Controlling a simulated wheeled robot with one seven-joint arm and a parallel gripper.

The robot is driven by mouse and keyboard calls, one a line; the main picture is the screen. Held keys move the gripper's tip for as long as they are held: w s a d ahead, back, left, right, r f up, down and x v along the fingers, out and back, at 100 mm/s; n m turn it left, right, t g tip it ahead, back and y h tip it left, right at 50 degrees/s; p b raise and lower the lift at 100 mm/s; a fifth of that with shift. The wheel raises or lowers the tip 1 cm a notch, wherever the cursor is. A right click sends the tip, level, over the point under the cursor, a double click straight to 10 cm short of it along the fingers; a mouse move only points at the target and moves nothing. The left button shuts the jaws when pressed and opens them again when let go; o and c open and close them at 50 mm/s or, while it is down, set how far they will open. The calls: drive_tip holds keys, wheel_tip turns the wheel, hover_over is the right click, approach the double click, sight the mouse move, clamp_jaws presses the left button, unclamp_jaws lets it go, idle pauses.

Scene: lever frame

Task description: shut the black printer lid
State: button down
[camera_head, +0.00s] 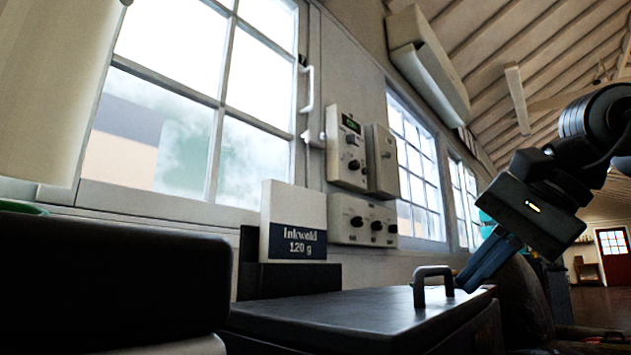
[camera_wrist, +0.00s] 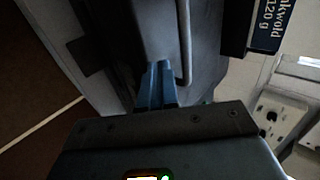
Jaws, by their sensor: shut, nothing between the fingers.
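The black printer lid (camera_head: 350,315) lies flat, or close to flat, on top of the black printer in the head view. A dark arched handle (camera_head: 432,274) stands up near its right end. My gripper (camera_head: 467,284) points down at an angle, with its blue fingers shut and empty. The fingertips are at the lid's right end, close beside the handle; I cannot tell whether they touch the lid. In the wrist view my gripper (camera_wrist: 158,92) is over the lid, and the handle (camera_wrist: 184,40) shows as a thin bar to its right. Any gap under the lid is hidden.
A white and navy paper pack (camera_head: 293,235) marked "Inkwold 120 g" stands behind the lid. A black object (camera_head: 110,275) fills the near left. Grey control boxes (camera_head: 362,222) hang on the wall. The space above the lid is clear.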

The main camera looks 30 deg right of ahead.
drive_tip(key=shift+s+f+b, duration=0.25)
drive_tip(key=shift+f+b, duration=0.3)
drive_tip(key=shift+f, duration=0.4)
drive_tip(key=shift+f, duration=0.15)
